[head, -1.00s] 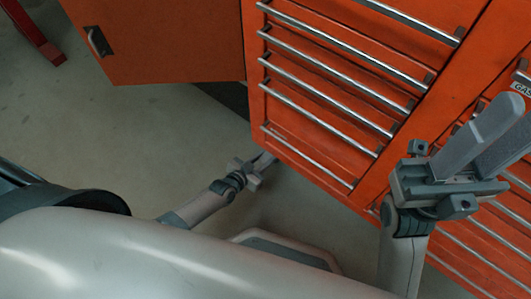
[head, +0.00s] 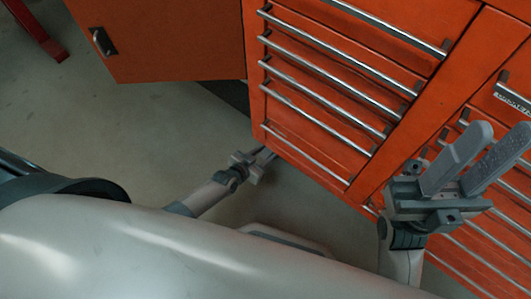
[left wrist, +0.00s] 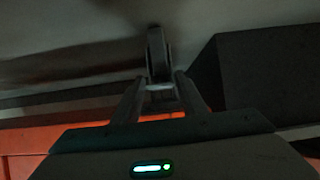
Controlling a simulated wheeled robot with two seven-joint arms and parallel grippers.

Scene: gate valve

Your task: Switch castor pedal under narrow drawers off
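A castor (left wrist: 157,52) shows as a dark upright wheel in the left wrist view, with a small pale part (left wrist: 160,89), possibly its pedal, in front of it. My left gripper (head: 264,156) is low at the bottom edge of the orange drawer cabinet (head: 330,75), its tips partly hidden there. In the left wrist view its two fingers (left wrist: 158,92) stand apart, on either side of the pale part; contact cannot be told. The head view does not show the castor. My right gripper (head: 474,158) is raised in front of the drawers, open and empty.
An orange door or panel (head: 160,45) stands at the upper left. A dark block (left wrist: 268,75) is right of the castor in the left wrist view. A red leg (head: 42,38) is at the far left. The floor (head: 100,130) between is clear.

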